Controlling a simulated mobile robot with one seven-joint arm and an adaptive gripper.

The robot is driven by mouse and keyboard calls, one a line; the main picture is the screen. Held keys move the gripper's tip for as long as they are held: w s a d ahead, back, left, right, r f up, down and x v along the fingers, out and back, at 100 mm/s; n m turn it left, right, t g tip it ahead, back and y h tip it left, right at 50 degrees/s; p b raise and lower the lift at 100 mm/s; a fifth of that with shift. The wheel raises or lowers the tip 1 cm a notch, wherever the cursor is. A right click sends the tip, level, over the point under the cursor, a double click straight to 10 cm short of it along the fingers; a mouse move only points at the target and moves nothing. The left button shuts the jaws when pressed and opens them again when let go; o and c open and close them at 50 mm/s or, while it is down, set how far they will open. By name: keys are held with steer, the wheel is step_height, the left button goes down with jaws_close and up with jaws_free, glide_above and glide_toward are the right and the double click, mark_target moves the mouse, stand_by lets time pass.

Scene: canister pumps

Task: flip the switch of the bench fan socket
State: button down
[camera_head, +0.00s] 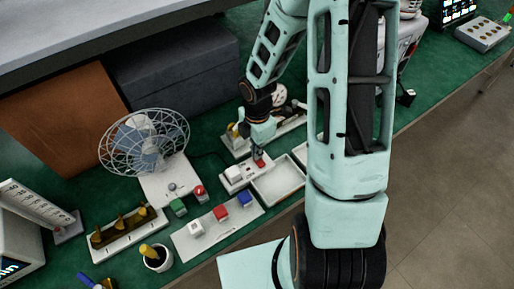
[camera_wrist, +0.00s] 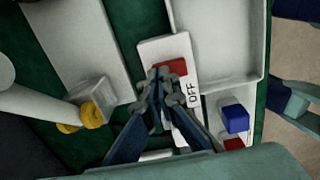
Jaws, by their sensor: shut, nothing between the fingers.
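A white socket box (camera_head: 236,174) with a red switch (camera_head: 260,163) stands on the green bench, right of the bench fan (camera_head: 145,143). In the wrist view the red switch (camera_wrist: 174,67) sits on the box, with the word OFF printed on the box's face (camera_wrist: 193,94). My gripper (camera_head: 259,155) is shut and empty, pointing down at the switch end of the box. In the wrist view its fingertips (camera_wrist: 160,76) overlap the left part of the switch; whether they touch it I cannot tell. The fingers hide part of the box.
An empty white tray (camera_head: 278,184) adjoins the box on the right. In front lies a white plate (camera_head: 187,238) with white, red and blue blocks. Behind the gripper are yellow-knobbed fittings (camera_wrist: 95,108).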

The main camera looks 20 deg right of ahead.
steer(key=shift+f, duration=0.4)
stand_by(0.3)
steer(key=shift+s+d+r, duration=0.2)
steer(key=shift+s+r, duration=0.05)
steer(key=shift+s, duration=0.4)
steer(key=shift+r, duration=0.1)
